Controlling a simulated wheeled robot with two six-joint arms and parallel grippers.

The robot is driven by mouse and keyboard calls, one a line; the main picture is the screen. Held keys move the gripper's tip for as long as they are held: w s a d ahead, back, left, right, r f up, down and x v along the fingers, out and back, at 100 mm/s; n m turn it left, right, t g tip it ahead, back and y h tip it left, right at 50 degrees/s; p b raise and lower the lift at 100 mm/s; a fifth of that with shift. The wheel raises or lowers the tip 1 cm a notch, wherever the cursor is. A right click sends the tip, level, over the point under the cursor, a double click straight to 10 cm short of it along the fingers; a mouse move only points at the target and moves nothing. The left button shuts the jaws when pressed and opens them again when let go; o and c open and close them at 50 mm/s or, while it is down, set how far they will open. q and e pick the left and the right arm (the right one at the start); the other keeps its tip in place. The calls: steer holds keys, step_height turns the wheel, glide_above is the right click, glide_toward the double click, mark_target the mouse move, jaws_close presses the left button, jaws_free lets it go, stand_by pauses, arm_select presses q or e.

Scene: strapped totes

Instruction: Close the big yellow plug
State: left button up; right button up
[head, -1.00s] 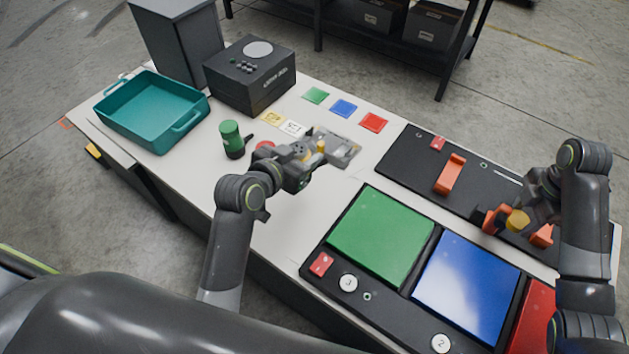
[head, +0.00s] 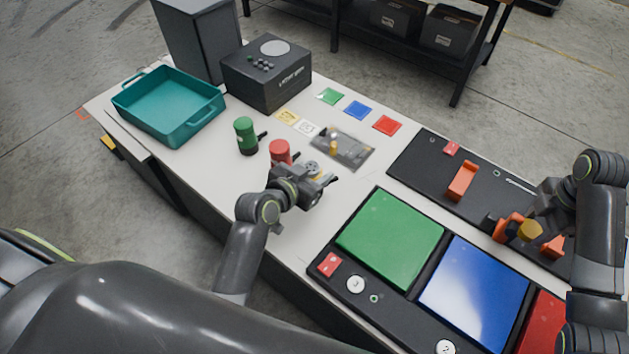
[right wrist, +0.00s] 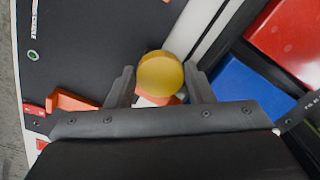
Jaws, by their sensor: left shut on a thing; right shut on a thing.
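The big yellow plug (head: 530,230) shows as a round yellow knob over the black panel at the right, with orange parts around it. In the right wrist view the yellow plug (right wrist: 160,75) sits between my fingertips, with orange and white just below it. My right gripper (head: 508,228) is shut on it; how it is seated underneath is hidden. My left gripper (head: 318,183) is shut on a small grey piece (head: 312,167) over the white table, just in front of the red cylinder (head: 280,150). The piece is too small to make out well.
A grey plate (head: 352,149) with a small yellow part lies beyond my left gripper. A green cylinder (head: 245,135), teal tray (head: 124,100) and dark box (head: 290,87) stand left. Green (head: 390,238) and blue (head: 473,290) panels fill the near right. An orange handle (head: 462,180) stands on the black panel.

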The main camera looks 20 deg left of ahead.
arm_select(q)
steer(key=shift+f, duration=1.85)
arm_select(e)
steer(key=shift+f, duration=0.1)
arm_select(q)
steer(key=o, duration=1.4)
steer(key=shift+f, duration=0.1)
